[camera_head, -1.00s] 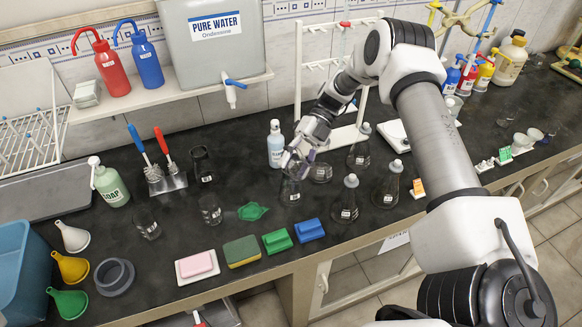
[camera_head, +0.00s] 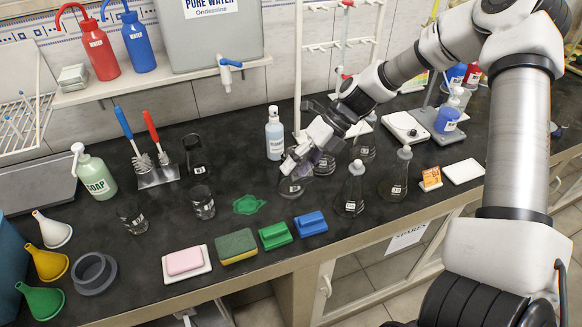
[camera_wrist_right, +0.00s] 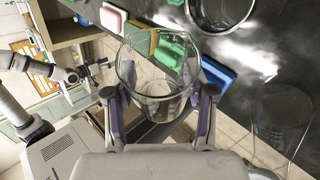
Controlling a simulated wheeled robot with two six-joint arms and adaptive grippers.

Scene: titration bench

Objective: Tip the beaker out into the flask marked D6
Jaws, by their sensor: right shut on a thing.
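My right gripper (camera_head: 298,172) is shut on a clear glass beaker (camera_head: 290,187). The beaker also shows between the fingers (camera_wrist_right: 160,110) in the right wrist view (camera_wrist_right: 155,75); whether it holds liquid I cannot tell. In the head view it is just left of the stoppered conical flasks. One flask (camera_head: 350,195) stands nearest, another (camera_head: 393,182) to its right, and others are behind, partly hidden by my gripper. Their labels are too small to read, so I cannot tell which is D6. An arm with a dark gripper (camera_wrist_right: 95,68), seemingly my left, shows small in the wrist view.
The bench's front edge is close.

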